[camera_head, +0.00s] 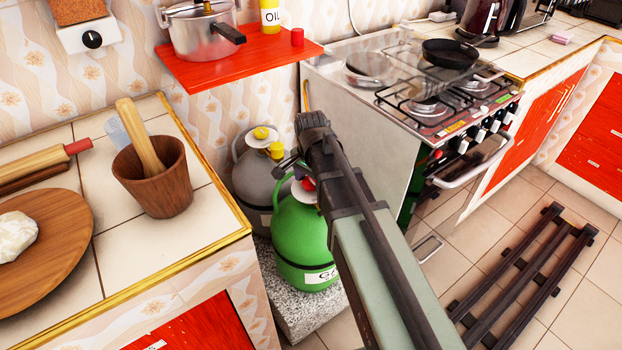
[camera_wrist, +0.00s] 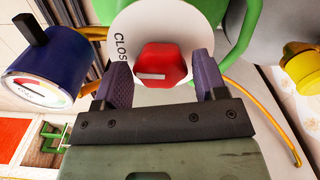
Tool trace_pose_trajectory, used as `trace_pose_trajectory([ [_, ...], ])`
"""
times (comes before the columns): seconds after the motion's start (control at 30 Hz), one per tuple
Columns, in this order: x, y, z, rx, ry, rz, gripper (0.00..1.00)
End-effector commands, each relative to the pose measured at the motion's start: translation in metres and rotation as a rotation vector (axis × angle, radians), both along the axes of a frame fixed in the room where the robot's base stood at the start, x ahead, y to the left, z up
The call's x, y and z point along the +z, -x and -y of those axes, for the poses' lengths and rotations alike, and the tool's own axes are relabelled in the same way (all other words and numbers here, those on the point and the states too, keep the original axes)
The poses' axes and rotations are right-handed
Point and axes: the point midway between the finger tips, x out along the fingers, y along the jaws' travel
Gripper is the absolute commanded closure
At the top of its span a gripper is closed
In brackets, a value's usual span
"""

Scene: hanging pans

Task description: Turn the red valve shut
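The red valve (camera_wrist: 163,65) is a faceted knob with a white mark, set on a white disc (camera_wrist: 180,24) lettered "CLOS". In the head view the red valve (camera_head: 307,183) sits atop the green gas bottle (camera_head: 305,238), partly hidden by my arm. My gripper (camera_wrist: 161,74) has one purple finger on each side of the knob, very close to its sides. I cannot tell whether both fingers press on it. The fingertips are not clear in the head view.
A blue gauge (camera_wrist: 45,68) and a yellow hose (camera_wrist: 265,115) are close to my gripper. A grey gas bottle (camera_head: 262,170) stands behind the green one. The tiled counter (camera_head: 150,250) is on the left, the stove (camera_head: 420,95) on the right, and a red shelf (camera_head: 235,65) above.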

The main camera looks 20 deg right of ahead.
Motion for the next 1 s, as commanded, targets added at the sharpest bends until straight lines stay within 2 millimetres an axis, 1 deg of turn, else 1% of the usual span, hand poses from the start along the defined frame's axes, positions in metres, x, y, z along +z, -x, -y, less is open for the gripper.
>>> trace_pose_trajectory([
  [0.03, 0.0, 0.0, 0.0, 0.0, 0.0, 0.0, 0.27],
  [0.07, 0.0, 0.0, 0.0, 0.0, 0.0, 0.0, 0.24],
  [0.3, 0.0, 0.0, 0.0, 0.001, 0.0, 0.001, 0.24],
  [0.37, 0.003, 0.0, 0.0, 0.001, 0.0, 0.001, 0.24],
  [0.43, 0.01, 0.0, 0.0, 0.001, 0.0, 0.001, 0.24],
  [0.57, 0.034, 0.0, 0.0, 0.001, 0.0, 0.001, 0.24],
  [0.8, 0.094, 0.0, 0.0, 0.001, 0.0, 0.001, 0.24],
  [0.9, 0.108, 0.0, 0.0, 0.001, 0.0, 0.0, 0.24],
  [1.0, 0.111, 0.0, 0.0, 0.001, 0.0, 0.0, 0.24],
])
